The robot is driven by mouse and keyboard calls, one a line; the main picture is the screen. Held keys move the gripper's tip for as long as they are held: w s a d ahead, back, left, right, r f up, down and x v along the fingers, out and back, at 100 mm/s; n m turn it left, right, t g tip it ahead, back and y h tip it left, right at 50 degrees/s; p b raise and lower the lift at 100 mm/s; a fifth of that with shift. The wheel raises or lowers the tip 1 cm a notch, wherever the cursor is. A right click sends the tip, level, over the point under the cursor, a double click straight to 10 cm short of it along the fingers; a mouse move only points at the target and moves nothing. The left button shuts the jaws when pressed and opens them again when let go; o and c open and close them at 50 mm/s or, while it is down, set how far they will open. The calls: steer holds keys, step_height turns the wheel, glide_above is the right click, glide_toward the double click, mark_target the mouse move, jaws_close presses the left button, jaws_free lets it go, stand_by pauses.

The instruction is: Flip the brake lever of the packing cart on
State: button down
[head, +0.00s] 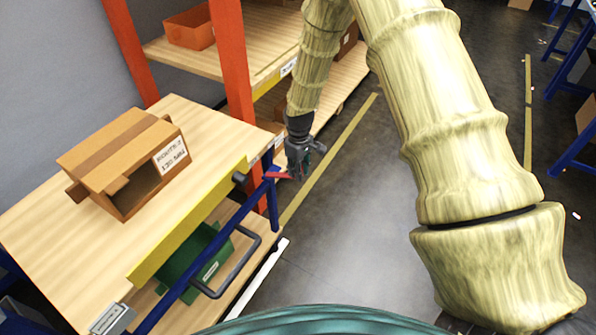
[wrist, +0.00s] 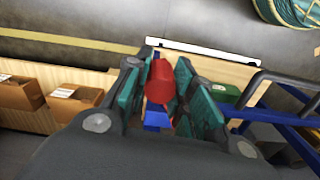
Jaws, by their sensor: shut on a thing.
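The packing cart (head: 215,141) stands at the left in the head view, with a wooden top, a yellow front edge and blue legs. Its red brake lever (head: 282,175) sticks out at the cart's far right corner. My gripper (head: 300,170) is at that lever. In the wrist view the red lever (wrist: 160,82) lies between the two green-padded fingers of my gripper (wrist: 168,95), which is shut on it. A blue part (wrist: 155,117) shows under the lever. The lever's pivot is hidden, and its exact setting cannot be told.
An open cardboard box (head: 120,160) lies on the cart top, and a green bin (head: 195,262) is on its lower shelf. A dark handle (head: 255,260) juts from the cart's side. An orange-posted rack (head: 232,60) stands behind. Floor right of the cart is clear.

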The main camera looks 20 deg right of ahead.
steer(key=shift+w+d, duration=0.15)
stand_by(0.3)
steer(key=c, duration=1.2)
jaws_free()
steer(key=shift+o, duration=0.2)
step_height(320, 180, up, 12)
